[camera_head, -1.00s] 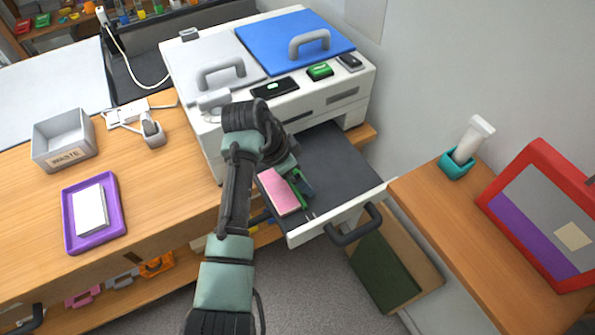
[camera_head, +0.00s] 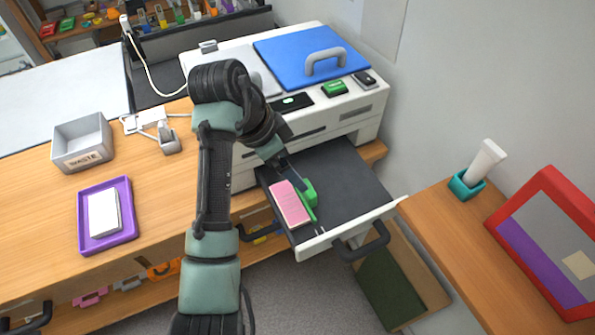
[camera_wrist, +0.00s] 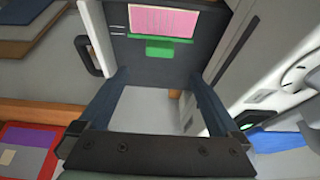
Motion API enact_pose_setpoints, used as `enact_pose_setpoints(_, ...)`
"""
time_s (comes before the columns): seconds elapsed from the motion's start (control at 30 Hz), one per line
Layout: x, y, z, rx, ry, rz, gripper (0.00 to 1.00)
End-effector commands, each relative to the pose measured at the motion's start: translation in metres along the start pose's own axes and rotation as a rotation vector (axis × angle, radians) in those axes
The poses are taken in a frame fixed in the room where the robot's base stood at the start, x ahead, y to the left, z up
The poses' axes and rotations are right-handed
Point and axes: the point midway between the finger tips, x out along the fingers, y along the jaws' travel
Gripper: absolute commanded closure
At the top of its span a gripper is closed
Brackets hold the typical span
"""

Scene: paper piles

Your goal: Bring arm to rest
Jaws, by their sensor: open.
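My gripper (camera_head: 284,165) is above the open paper drawer (camera_head: 352,188) of the white printer (camera_head: 345,118). In the wrist view its two dark fingers (camera_wrist: 160,76) stand wide apart with nothing between them. A pink paper stack (camera_head: 290,203) lies in the drawer beside a green guide (camera_head: 309,196). Both also show in the wrist view, the pink stack (camera_wrist: 163,21) beyond the green guide (camera_wrist: 159,47), apart from the fingers. My bent arm covers part of the printer's left side and front.
A grey waste bin (camera_head: 82,145) and a purple tray (camera_head: 124,234) with white paper are on the wooden counter at left. A teal holder (camera_head: 465,187) and a red-framed board (camera_head: 503,217) are at right. The drawer handle (camera_head: 362,246) juts forward.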

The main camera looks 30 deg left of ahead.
Motion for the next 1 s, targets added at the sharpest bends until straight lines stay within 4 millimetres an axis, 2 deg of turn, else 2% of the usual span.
enact_pose_setpoints(0.17, -0.011, 0.0, 0.0, 0.0, 0.0, 0.001, 0.01)
enact_pose_setpoints(0.67, -0.011, 0.0, 0.0, 0.0, 0.0, 0.001, 0.01)
enact_pose_setpoints(0.73, -0.014, -0.001, -0.005, 0.0, 0.008, -0.015, 0.01)
enact_pose_setpoints(0.77, -0.017, -0.002, -0.011, 0.0, 0.017, -0.033, 0.01)
enact_pose_setpoints(0.87, -0.035, -0.008, -0.048, -0.007, 0.081, -0.139, 0.01)
enact_pose_setpoints(0.97, -0.07, -0.014, -0.105, -0.025, 0.21, -0.299, 0.01)
enact_pose_setpoints(1.0, -0.089, -0.014, -0.13, -0.034, 0.277, -0.367, 0.01)
